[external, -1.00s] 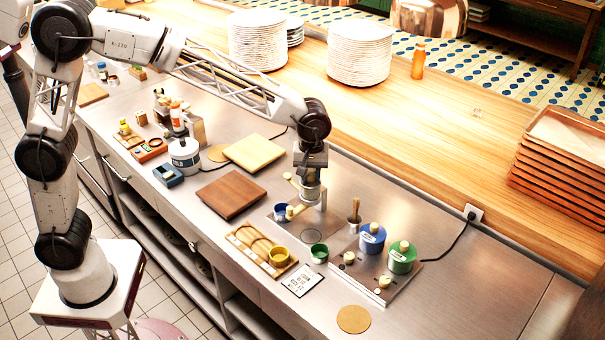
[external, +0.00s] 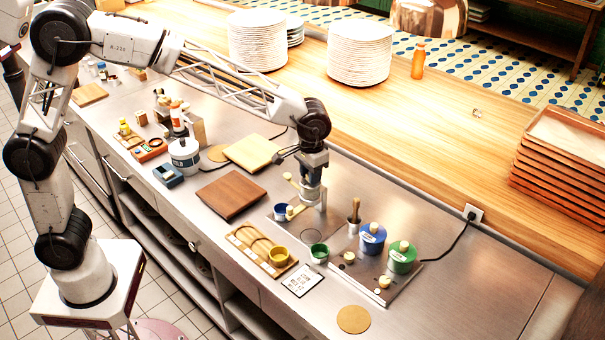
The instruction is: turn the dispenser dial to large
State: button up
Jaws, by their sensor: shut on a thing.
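My gripper (external: 312,192) points down over a metal base plate (external: 283,226) in the middle of the counter. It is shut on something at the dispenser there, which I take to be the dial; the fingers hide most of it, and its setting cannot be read. A pale cream lever-like piece (external: 290,178) sticks out just left of the gripper. A blue cup (external: 281,211) with a small cream knob (external: 290,211) beside it stands at the gripper's lower left.
Blue (external: 372,240) and green (external: 402,258) canisters stand to the right, near a wooden-handled tool (external: 354,212) and a green cup (external: 319,253). A wooden tray (external: 247,240) with a yellow cup (external: 279,256) and a brown board (external: 231,194) lie left. The counter's right end is clear.

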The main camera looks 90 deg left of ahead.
jog(key=m, duration=0.7)
dwell(0.4)
jog(key=o, duration=0.9)
jog(key=shift+r, duration=0.1)
jog(key=shift+r, duration=3.8)
